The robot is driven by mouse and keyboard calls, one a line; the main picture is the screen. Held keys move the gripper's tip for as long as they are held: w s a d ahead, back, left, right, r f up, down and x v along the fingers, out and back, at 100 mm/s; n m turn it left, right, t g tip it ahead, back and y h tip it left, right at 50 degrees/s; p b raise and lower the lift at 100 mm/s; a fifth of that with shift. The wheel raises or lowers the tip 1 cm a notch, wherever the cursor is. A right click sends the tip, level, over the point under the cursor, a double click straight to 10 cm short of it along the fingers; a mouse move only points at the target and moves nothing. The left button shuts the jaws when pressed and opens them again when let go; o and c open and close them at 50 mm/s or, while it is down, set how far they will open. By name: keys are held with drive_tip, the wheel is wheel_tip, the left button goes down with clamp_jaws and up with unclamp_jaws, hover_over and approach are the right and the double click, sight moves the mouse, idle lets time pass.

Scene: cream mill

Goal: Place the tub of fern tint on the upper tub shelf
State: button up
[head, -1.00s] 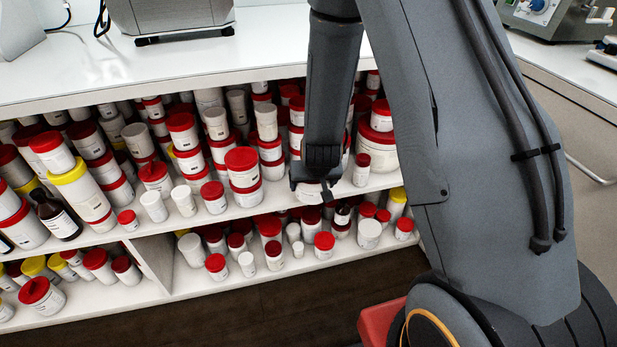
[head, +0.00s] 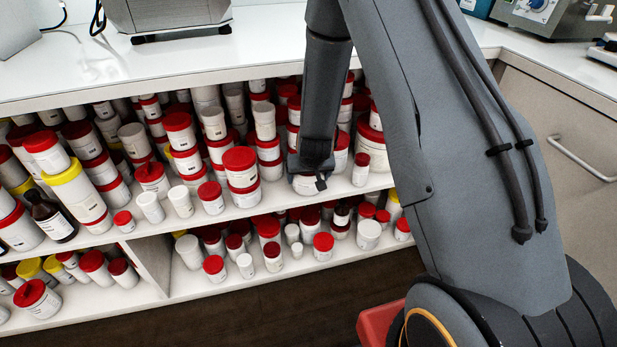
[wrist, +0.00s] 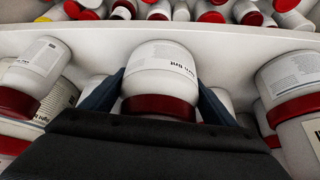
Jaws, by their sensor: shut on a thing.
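My gripper (wrist: 160,100) is shut on a white tub with a dark red lid (wrist: 162,68); its fingers lie on either side of the tub. The tub's label is upside down in the wrist view and I cannot read the tint name. In the head view my gripper (head: 308,180) is at the front of the upper tub shelf (head: 240,213), right of the middle, and hides most of the held tub (head: 305,188). I cannot tell whether the tub touches the shelf board.
Tubs crowd the upper shelf, including a stacked red-lidded pair (head: 241,165) to the left and a small red-lidded tub (head: 361,170) close on the right. More tubs stand on the lower shelf (head: 250,284). The white counter (head: 60,75) overhangs above.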

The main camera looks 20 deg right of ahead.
drive_tip(key=o, duration=1.4)
drive_tip(key=shift+f, duration=0.1)
drive_tip(key=shift+s+r, duration=0.1)
drive_tip(key=shift+r, duration=0.3)
drive_tip(key=s+a+r+n+g+y+p, duration=0.1)
drive_tip(key=s+a+r, duration=0.4)
drive_tip(key=s+r, duration=0.5)
drive_tip(key=s+a+r+n+g+y+p, duration=0.15)
drive_tip(key=s+a+r, duration=0.25)
drive_tip(key=s+r, duration=0.6)
drive_tip(key=s+r+g, duration=0.1)
drive_tip(key=s+r, duration=0.2)
drive_tip(key=s, duration=0.2)
drive_tip(key=s+r+n+g, duration=0.1)
drive_tip(key=s+r, duration=0.2)
drive_tip(key=s, duration=0.2)
drive_tip(key=s+r+g+h, duration=0.1)
drive_tip(key=s+r, duration=0.3)
drive_tip(key=s, duration=0.1)
drive_tip(key=shift+s+d+n+g, duration=0.15)
drive_tip(key=shift+s+n+g, duration=0.1)
